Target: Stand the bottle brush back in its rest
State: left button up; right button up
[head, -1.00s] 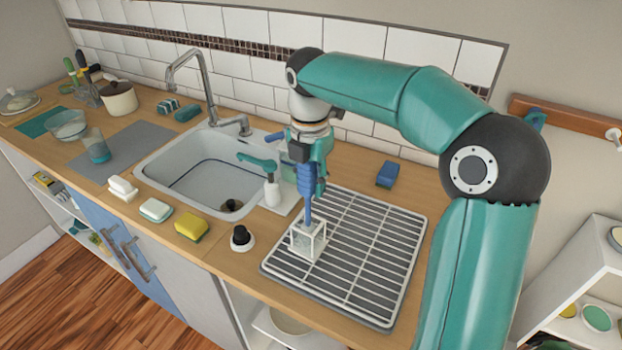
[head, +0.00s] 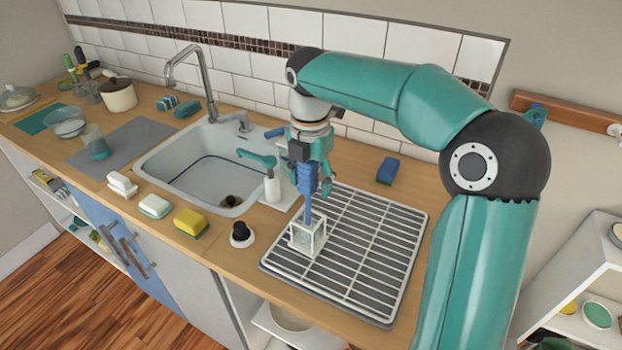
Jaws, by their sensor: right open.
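The blue bottle brush (head: 308,212) stands about upright, its lower end inside a small white-framed, see-through rest (head: 307,242). The rest stands on the left part of the drying rack (head: 368,250). My right gripper (head: 313,188) points down at the top of the brush. Its jaws are open around or beside the handle, and a finger shows just right of it. The gripper hides part of the handle's top. I cannot tell whether a finger still touches it. My left gripper is not in view.
Left of the rack are a black-knobbed brush (head: 241,235), a soap dispenser (head: 271,187) and the sink (head: 180,180). A yellow sponge (head: 190,222) lies on the front counter. A blue sponge (head: 388,170) lies behind the rack, whose right part is clear.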

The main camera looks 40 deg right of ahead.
jog(key=shift+r, duration=0.15)
dwell(0.3)
jog(key=shift+a+r+p, duration=0.1)
jog(key=shift+r+p, duration=2.45)
jog(key=shift+p, duration=0.1)
jog(key=shift+r+p, duration=0.8)
jog(key=shift+r, duration=1.65)
notch_tip(320, 180, up, 12)
jog(key=shift+a, duration=0.2)
jog(key=shift+f, duration=0.1)
